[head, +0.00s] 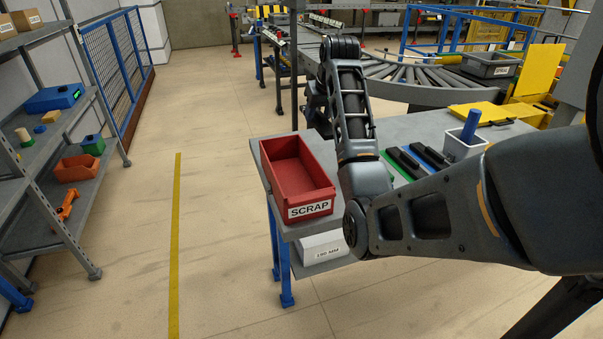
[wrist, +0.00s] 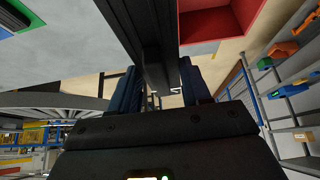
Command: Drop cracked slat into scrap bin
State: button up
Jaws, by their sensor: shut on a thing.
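The red scrap bin (head: 297,182), labelled SCRAP, stands on the left end of the grey table in the head view. Its visible inside looks empty. In the wrist view part of the bin (wrist: 218,22) shows at the top, right of the slat. My gripper (wrist: 162,70) is shut on a long black slat (wrist: 148,30), with one blue-grey finger on each side. The slat runs up out of the wrist view; I cannot see a crack on it. In the head view my arm hides most of the gripper, and the held slat cannot be made out.
A curved roller conveyor (head: 400,83) lies behind. Shelves (head: 60,180) stand left; the floor between is clear.

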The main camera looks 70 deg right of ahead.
jog(key=shift+w+a+f+p, duration=0.5)
jog(key=shift+w+a+f, duration=0.15)
jog(key=shift+a+f, duration=1.05)
jog(key=shift+w+a+f+p, duration=0.45)
jog(key=shift+w+a+f, duration=0.15)
jog(key=shift+a+f, duration=1.15)
jog(key=shift+w+a+f+p, duration=0.5)
jog(key=shift+w+a+f, duration=0.15)
jog(key=shift+a+f, duration=1.05)
jog(key=shift+d+f, duration=0.15)
jog(key=shift+f, duration=0.1)
jog(key=shift+f, duration=0.35)
jog(key=shift+f, duration=0.1)
jog(key=o, duration=1.2)
